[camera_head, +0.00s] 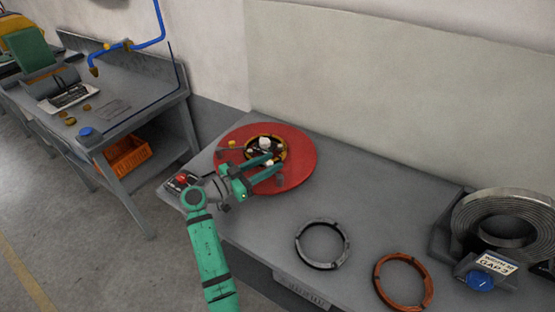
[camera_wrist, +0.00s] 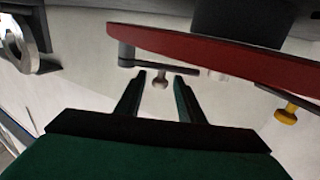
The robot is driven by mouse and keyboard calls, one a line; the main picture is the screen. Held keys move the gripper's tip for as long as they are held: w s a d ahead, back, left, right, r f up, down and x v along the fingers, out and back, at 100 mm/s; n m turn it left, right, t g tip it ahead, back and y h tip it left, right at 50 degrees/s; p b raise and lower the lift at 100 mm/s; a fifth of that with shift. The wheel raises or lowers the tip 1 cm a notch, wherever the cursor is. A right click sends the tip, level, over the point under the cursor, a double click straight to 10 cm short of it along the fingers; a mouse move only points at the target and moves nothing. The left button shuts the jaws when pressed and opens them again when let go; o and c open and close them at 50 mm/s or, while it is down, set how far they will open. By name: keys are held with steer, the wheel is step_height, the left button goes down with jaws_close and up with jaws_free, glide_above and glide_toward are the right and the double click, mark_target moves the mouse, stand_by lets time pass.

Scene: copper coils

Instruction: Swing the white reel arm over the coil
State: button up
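The red reel disc (camera_head: 300,155) lies on the bench, with a copper-coloured coil (camera_head: 283,146) around its hub and a pale cap in the middle. A thin grey arm (camera_head: 229,148) shows at the disc's left side. My gripper (camera_head: 273,168) is over the disc, by the coil. In the wrist view my gripper (camera_wrist: 162,76) is open, with a pale knob (camera_wrist: 161,82) on a short bar (camera_wrist: 150,68) in line with the gap between its fingers. The red disc edge (camera_wrist: 220,55) and a yellow knob (camera_wrist: 286,115) are to the right. I cannot tell which bar is the white reel arm.
A grey ring (camera_head: 322,243) and a copper ring (camera_head: 404,282) lie on the bench to the right. A metal strip coil (camera_head: 505,220) and a blue button box (camera_head: 484,280) stand at far right. A control box (camera_head: 182,181) is left of the disc.

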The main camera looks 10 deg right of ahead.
steer(key=v, duration=0.6)
steer(key=shift+s+a, duration=0.1)
steer(key=shift+a, duration=0.15)
steer(key=shift+a, duration=0.25)
steer(key=c, duration=0.4)
steer(key=shift+n+t+y, duration=0.4)
steer(key=shift+n+y, duration=0.1)
steer(key=shift+y, duration=0.4)
steer(key=v, duration=0.3)
steer(key=f+v, duration=0.1)
steer(key=v, duration=0.2)
steer(key=f+v, duration=0.1)
steer(key=v, duration=0.3)
steer(key=shift+a, duration=0.35)
jaws_close()
steer(key=x, duration=1.4)
steer(key=shift+a, duration=0.1)
